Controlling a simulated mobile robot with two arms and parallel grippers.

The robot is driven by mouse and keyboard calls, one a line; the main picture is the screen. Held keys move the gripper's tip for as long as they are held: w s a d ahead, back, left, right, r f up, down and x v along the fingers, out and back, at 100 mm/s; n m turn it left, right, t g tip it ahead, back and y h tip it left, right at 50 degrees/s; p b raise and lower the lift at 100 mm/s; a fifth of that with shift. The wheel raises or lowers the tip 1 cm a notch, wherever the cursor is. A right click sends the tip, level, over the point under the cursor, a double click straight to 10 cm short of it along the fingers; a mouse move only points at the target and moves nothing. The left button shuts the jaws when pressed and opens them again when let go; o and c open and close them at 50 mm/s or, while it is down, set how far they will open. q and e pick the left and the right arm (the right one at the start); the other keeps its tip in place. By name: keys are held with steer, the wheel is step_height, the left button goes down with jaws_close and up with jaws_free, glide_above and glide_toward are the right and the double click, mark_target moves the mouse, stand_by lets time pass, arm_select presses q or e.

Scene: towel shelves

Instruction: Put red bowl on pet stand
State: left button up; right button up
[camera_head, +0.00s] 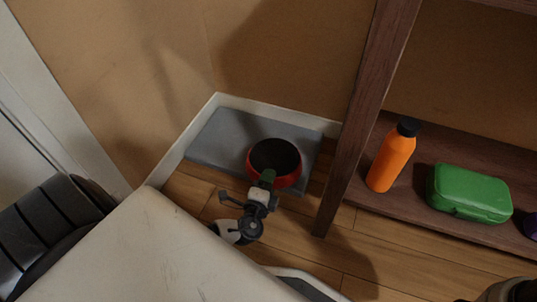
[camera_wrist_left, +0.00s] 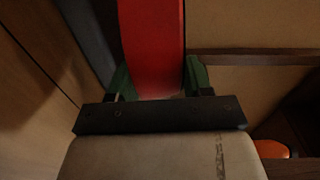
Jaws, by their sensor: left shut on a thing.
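The red bowl (camera_head: 289,181), dark inside, is in the corner in the head view, over the front right part of the grey pet stand (camera_head: 215,137). The stand is a flat grey slab on the floor against the walls. I cannot tell whether the bowl touches it. My left gripper (camera_head: 267,178) is shut on the near rim of the bowl. In the left wrist view the red bowl wall (camera_wrist_left: 152,45) fills the gap between the green fingers of my left gripper (camera_wrist_left: 155,80).
A wooden shelf unit stands to the right, its upright post (camera_head: 355,130) close to the bowl. On its lower board are an orange bottle (camera_head: 391,160) with a black cap and a green case (camera_head: 470,193). Bare wooden floor (camera_head: 330,235) lies in front.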

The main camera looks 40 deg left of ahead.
arm_select(q)
step_height(320, 180, down, 4)
steer(key=shift+r+b, duration=0.2)
steer(key=shift+b, duration=1.05)
steer(key=shift+r, duration=0.15)
steer(key=o, duration=1)
